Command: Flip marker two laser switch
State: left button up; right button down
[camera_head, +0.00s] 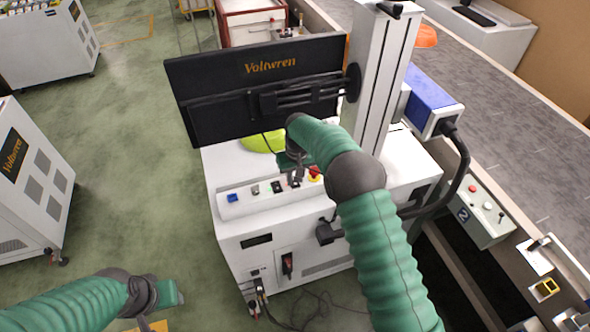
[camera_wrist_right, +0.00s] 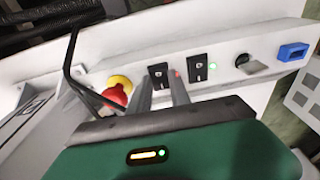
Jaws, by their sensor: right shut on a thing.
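The white laser marker machine (camera_head: 240,240) stands in the middle of the head view. Its sloped front panel carries a row of controls. A black switch (camera_wrist_right: 158,76) lies next to the red emergency stop (camera_wrist_right: 117,92), with a small red light on its other side. My right gripper (camera_head: 296,174) is at this panel. In the right wrist view its fingers (camera_wrist_right: 161,88) straddle that black switch and are shut on it; the fingers partly hide its lower part. A second black switch (camera_wrist_right: 197,68) has a green light beside it. My left gripper (camera_head: 166,294) is low at the left, away from the machine; its fingers are unclear.
A black monitor (camera_head: 255,85) and a white column (camera_head: 382,80) rise behind the panel. A blue-and-white laser head (camera_head: 432,100) reaches toward the conveyor (camera_head: 490,130). A control box marked 2 (camera_head: 475,212) is at right. Cables hang at the machine's front.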

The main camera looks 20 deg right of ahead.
jog(key=shift+w, duration=0.1)
jog(key=shift+r, duration=0.1)
jog(key=c, duration=1.2)
grip_release()
notch_tip(320, 180, up, 16)
jog(key=s, duration=0.2)
jog(key=shift+r, duration=0.25)
jog(key=shift+s, duration=0.15)
jog(key=s+f, duration=0.4)
jog(key=s, duration=1)
jog(key=s+f+t, duration=0.1)
jog(key=s+f, duration=0.4)
jog(key=s, duration=1)
jog(key=shift+d, duration=0.25)
